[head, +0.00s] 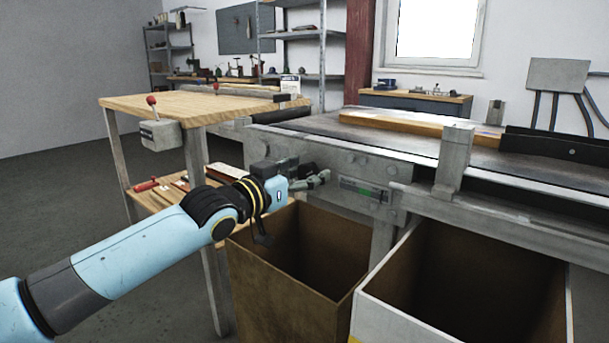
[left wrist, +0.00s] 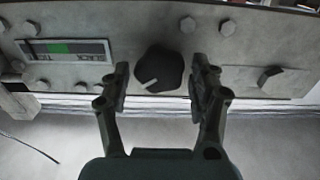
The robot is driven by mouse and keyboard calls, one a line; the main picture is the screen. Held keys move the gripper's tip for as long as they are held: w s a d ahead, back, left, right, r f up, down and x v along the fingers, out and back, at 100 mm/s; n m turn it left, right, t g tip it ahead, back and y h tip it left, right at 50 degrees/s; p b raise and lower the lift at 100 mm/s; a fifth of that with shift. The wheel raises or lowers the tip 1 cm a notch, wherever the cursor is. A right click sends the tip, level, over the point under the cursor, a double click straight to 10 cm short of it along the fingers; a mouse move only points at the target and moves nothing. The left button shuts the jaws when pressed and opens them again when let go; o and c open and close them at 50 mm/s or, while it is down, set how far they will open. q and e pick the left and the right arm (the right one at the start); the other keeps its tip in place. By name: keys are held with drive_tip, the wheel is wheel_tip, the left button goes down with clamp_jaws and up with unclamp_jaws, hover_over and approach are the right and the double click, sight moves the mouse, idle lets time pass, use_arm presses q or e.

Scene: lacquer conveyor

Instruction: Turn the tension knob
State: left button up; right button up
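The tension knob (left wrist: 160,68) is a dark round knob with a pale pointer line, on a grey metal plate (left wrist: 195,25). In the left wrist view it sits between the two fingers of my left gripper (left wrist: 160,88), with a gap on each side. The fingers are apart, and the knob is not gripped. In the head view my left gripper (head: 312,181) is at the conveyor's side panel, and it hides the knob. A gauge (left wrist: 68,50) with a green band is left of the knob; it also shows in the head view (head: 365,190). My right gripper is not in view.
A brown open box (head: 258,275) and a white-sided open box (head: 400,318) stand below the conveyor (head: 440,215). Several hex bolts stick out of the plate near the knob, including a large one (left wrist: 282,80). A wooden workbench (head: 185,105) stands at left.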

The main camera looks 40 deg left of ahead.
use_arm(q)
drive_tip(key=shift+f, duration=0.1)
drive_tip(key=c, duration=0.9)
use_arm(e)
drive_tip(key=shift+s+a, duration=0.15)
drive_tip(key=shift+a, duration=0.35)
use_arm(q)
drive_tip(key=shift+o, duration=0.2)
drive_tip(key=shift+m, duration=0.4)
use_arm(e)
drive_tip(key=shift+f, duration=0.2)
use_arm(q)
drive_tip(key=shift+m+b, duration=0.4)
drive_tip(key=shift+m, duration=0.1)
drive_tip(key=m+b, duration=0.1)
drive_tip(key=m, duration=0.2)
drive_tip(key=shift+d+f, duration=0.1)
drive_tip(key=shift+f, duration=0.05)
drive_tip(key=shift+m+b, duration=0.55)
drive_tip(key=shift+m, duration=0.85)
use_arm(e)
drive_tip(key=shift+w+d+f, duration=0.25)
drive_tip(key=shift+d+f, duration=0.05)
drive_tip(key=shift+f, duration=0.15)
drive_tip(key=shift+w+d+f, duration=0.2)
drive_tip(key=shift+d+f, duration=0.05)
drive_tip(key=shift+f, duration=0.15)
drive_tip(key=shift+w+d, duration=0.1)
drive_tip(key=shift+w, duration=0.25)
